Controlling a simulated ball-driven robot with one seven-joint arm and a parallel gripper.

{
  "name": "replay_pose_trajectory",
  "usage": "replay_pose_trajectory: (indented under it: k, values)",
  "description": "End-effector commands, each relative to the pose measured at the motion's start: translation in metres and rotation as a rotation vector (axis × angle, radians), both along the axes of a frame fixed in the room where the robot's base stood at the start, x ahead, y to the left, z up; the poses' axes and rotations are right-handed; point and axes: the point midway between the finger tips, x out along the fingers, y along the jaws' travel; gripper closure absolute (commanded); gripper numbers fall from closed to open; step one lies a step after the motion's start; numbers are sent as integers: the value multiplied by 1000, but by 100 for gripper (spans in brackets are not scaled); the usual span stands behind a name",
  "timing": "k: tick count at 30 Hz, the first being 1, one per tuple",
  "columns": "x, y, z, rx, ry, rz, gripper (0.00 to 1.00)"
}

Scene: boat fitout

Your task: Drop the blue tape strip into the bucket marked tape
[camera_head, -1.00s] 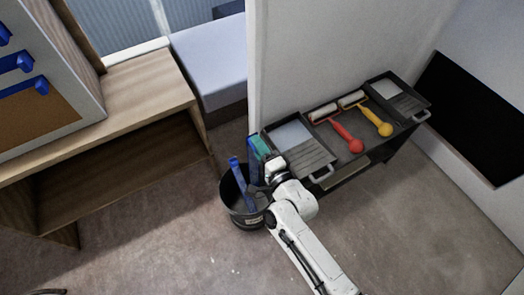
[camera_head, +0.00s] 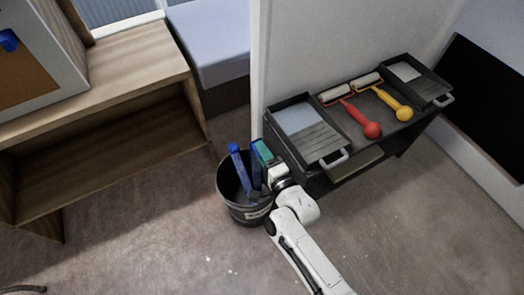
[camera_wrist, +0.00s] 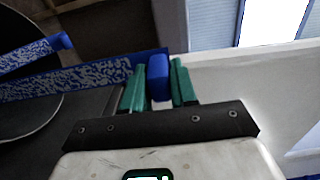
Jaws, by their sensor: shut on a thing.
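The dark bucket (camera_head: 232,207) stands on the floor at the left end of the tray bench, with a pale label on its front whose writing is too small to read. My gripper (camera_head: 261,153) is over the bucket's right rim, its green fingers shut on a blue tape strip (camera_head: 256,176) that hangs down into the bucket's mouth. In the wrist view, the held strip's blue end (camera_wrist: 158,78) is between the two green fingers, and its patterned face runs left. Another blue strip (camera_head: 239,165) leans in the bucket, its top above the rim; it also shows in the wrist view (camera_wrist: 30,52).
A dark bench right of the bucket holds two paint trays (camera_head: 307,133) (camera_head: 417,79), a red-handled roller (camera_head: 362,119) and a yellow-handled one (camera_head: 392,103). A wooden bench (camera_head: 130,75) is at left, with blue tape (camera_head: 8,40) on the board above it. Floor in front is clear.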

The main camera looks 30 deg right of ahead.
Motion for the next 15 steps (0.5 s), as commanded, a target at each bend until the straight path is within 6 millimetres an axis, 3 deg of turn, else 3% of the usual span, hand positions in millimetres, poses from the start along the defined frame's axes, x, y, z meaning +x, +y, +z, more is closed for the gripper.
replay_pose_trajectory:
  k: [1,15]
  values:
    - [0,0,-17,0,0,0,99]
    - [0,0,-97,-1,0,0,99]
